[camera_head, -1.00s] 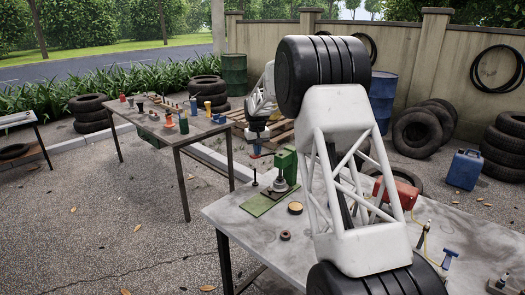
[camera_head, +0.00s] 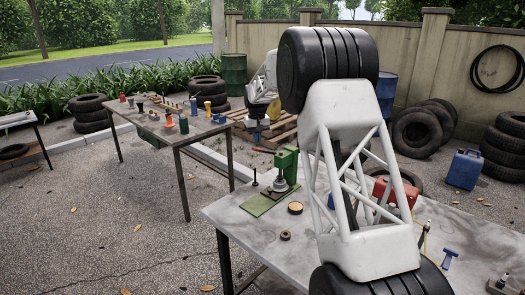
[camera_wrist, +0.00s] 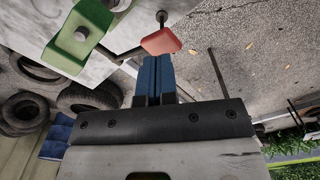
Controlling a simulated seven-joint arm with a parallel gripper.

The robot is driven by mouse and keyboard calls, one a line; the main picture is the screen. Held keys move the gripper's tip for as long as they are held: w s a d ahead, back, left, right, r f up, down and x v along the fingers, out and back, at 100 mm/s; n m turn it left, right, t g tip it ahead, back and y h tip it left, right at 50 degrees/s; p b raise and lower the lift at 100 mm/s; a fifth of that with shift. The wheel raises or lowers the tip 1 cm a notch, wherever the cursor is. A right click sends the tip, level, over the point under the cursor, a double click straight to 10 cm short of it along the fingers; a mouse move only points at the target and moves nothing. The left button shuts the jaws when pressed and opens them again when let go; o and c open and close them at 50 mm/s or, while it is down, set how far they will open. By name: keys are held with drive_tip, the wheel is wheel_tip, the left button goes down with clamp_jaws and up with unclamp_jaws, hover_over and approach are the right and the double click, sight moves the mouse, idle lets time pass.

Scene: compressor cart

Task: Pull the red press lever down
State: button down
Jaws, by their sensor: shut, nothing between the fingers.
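The green press (camera_head: 286,163) stands on the near workbench. Its red lever handle (camera_head: 262,151) sticks out to the left of the press top. My gripper (camera_head: 257,140) is just above and behind the handle in the head view, its blue fingers pointing down. In the wrist view, the blue fingers (camera_wrist: 158,62) are closed together with nothing between them. The red handle (camera_wrist: 162,41) lies just beyond their tips, on a dark rod running to the green press (camera_wrist: 80,38). I cannot tell whether the tips touch the handle.
The workbench (camera_head: 245,215) also bears a black-and-yellow round tin (camera_head: 295,208), a small dark ring (camera_head: 285,236), a red can (camera_head: 395,190) and a blue-headed tool (camera_head: 449,254). A second table (camera_head: 160,130) with several small items stands at the left. Open ground lies between them.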

drive_tip(key=shift+r, duration=0.1)
idle(0.4)
drive_tip(key=shift+r, duration=2.45)
drive_tip(key=s+d+r+m, duration=0.1)
drive_tip(key=s+d+r, duration=0.3)
drive_tip(key=s, duration=0.8)
drive_tip(key=s+d+r+t, duration=0.1)
drive_tip(key=s+d+r, duration=0.3)
drive_tip(key=s, duration=0.8)
drive_tip(key=s+d+r+m, duration=0.1)
drive_tip(key=s+d+r, duration=0.25)
drive_tip(key=s, duration=0.85)
drive_tip(key=s+d+f, duration=0.1)
drive_tip(key=s+f, duration=0.2)
drive_tip(key=s, duration=0.8)
drive_tip(key=s+d+f+t, duration=0.1)
drive_tip(key=s+f, duration=0.3)
drive_tip(key=s, duration=0.8)
drive_tip(key=s+d+f+m, duration=0.1)
drive_tip(key=s+d+f, duration=0.2)
drive_tip(key=s, duration=0.9)
drive_tip(key=shift+f+t, duration=0.3)
